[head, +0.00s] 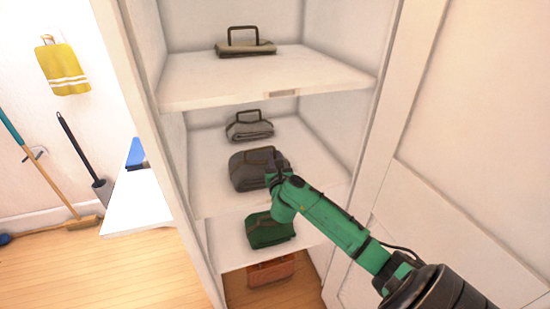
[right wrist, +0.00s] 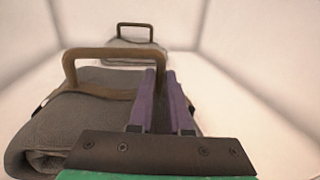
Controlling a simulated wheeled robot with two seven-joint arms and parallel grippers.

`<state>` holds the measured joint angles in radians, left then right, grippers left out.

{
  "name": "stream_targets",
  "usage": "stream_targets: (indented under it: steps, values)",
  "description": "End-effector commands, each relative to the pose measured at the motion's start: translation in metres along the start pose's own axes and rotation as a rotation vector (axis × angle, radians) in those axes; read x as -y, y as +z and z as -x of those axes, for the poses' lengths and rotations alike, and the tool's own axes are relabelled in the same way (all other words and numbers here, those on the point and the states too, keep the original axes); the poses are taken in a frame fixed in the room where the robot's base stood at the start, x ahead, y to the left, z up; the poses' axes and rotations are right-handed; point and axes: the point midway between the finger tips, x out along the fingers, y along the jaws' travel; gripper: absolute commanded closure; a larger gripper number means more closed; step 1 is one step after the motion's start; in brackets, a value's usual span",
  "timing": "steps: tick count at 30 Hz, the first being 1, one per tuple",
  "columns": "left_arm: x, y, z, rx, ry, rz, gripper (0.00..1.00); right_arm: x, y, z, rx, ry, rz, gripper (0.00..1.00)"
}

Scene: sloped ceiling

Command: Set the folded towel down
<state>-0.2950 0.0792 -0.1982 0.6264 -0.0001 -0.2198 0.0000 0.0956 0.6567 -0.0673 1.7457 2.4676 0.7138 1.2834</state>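A dark grey folded towel (head: 247,172) with a brown carrying handle is at the front of the middle shelf (head: 225,204). It fills the left of the right wrist view (right wrist: 85,115), its handle standing up. My right gripper (head: 275,172) reaches in from the lower right. In the right wrist view its purple fingers (right wrist: 162,80) are close together around the right upright of the handle. The towel is level; I cannot tell whether it rests on the shelf or hangs just above it. My left gripper is not in view.
A lighter grey folded towel (head: 249,126) lies behind on the same shelf. A brownish one (head: 245,48) is on the upper shelf, a green one (head: 268,232) below, a reddish one (head: 271,271) at the bottom. The cabinet's right side (head: 372,110) is close to my arm.

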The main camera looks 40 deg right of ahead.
Motion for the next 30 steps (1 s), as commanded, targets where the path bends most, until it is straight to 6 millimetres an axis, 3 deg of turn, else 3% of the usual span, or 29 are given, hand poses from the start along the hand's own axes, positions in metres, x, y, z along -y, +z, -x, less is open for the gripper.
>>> stream_targets:
  steps: [1,2,14,30]
  values:
    - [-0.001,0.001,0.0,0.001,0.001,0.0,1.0,0.0,0.0,0.0,-0.001,0.0,0.001,0.63]
    - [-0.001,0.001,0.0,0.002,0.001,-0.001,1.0,0.0,0.0,0.0,-0.001,0.0,0.001,0.56]
    - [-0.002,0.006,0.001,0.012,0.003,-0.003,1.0,0.0,0.001,0.004,-0.002,0.001,0.002,0.56]
    - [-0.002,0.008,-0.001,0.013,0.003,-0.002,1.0,-0.001,0.0,0.106,-0.004,0.001,0.0,0.56]
